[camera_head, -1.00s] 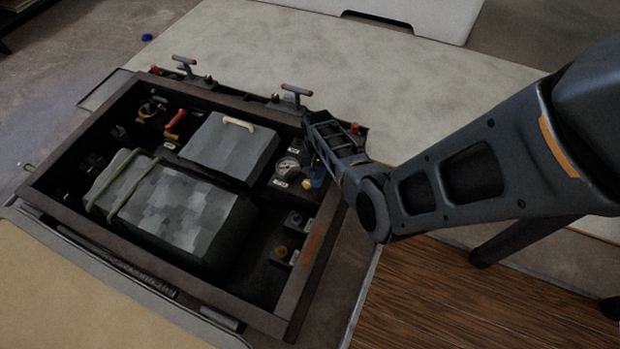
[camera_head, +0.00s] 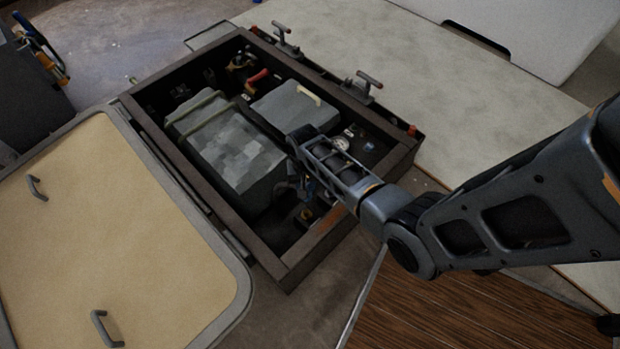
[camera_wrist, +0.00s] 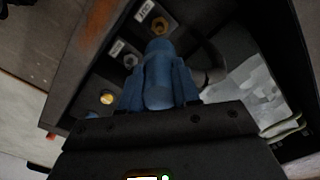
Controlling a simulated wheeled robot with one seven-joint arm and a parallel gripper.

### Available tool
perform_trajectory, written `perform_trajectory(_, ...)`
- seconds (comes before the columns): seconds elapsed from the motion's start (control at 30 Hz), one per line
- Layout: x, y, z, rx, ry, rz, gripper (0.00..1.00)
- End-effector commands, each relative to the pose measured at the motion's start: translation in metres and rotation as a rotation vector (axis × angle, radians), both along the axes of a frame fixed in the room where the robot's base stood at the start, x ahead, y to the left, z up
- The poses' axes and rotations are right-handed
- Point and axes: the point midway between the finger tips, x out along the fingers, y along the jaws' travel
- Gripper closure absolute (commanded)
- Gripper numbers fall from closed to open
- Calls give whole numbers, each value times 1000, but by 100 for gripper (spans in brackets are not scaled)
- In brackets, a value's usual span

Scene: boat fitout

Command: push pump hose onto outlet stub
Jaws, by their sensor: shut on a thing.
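In the head view my gripper (camera_head: 304,190) is down inside the open hatch, at the near right end. The hose end appears apart from the brass fitting.
A large grey box (camera_head: 225,155) with straps and a smaller grey box (camera_head: 285,110) fill much of the hatch. The raised dark frame (camera_head: 330,240) surrounds them. A tan lid (camera_head: 120,240) lies open at left.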

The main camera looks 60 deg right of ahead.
Motion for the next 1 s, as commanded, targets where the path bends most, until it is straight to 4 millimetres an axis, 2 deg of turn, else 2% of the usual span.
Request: perform_trajectory(1.0,1,-1,-94,-1,-1,0,100)
